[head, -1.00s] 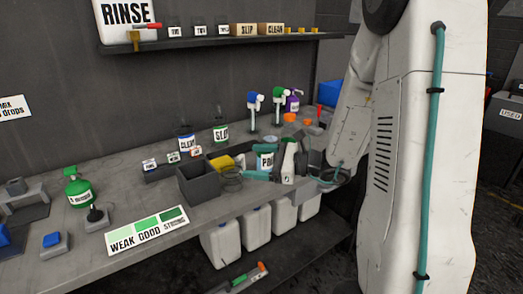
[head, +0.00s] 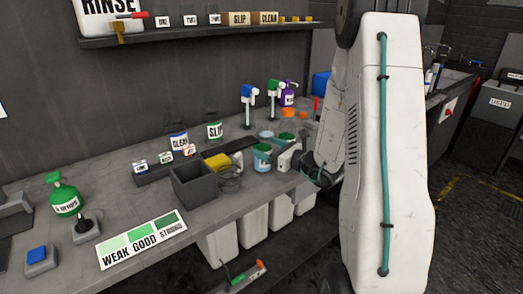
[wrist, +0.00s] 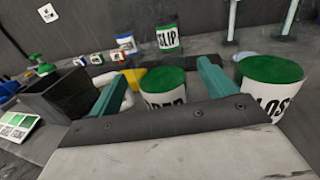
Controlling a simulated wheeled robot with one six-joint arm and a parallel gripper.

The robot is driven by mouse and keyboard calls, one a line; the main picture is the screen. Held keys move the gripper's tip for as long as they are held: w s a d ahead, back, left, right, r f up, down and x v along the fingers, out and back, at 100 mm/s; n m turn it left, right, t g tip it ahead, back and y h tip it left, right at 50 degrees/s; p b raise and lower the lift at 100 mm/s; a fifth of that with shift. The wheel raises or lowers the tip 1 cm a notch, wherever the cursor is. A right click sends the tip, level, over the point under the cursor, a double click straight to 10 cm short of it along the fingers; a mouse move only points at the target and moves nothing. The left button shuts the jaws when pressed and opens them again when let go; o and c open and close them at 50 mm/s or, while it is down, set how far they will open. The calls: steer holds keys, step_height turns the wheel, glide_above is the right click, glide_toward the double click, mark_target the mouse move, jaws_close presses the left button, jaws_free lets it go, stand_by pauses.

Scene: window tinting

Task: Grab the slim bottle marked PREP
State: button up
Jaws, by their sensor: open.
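A round container with a green top (wrist: 163,82) stands between the fingers of my gripper (wrist: 161,72) in the wrist view. Its label is partly hidden by the gripper body, but its letters look like PREP. It looks like the green-topped container (head: 262,158) at the right part of the bench in the head view. My gripper is open, with one teal finger on each side of the container. I cannot tell if either finger touches it. A second green-topped container (wrist: 268,82), with a partly readable label, stands just right of the right finger.
A dark open bin (head: 194,186) and a yellow block (head: 217,162) stand left of the container. The SLIP bottle (head: 214,132) and CLEAN bottle (head: 179,142) stand behind.

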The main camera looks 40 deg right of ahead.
steer(key=x, duration=0.4)
steer(key=shift+w, duration=0.15)
steer(key=c, duration=1.2)
steer(key=shift+r, duration=0.1)
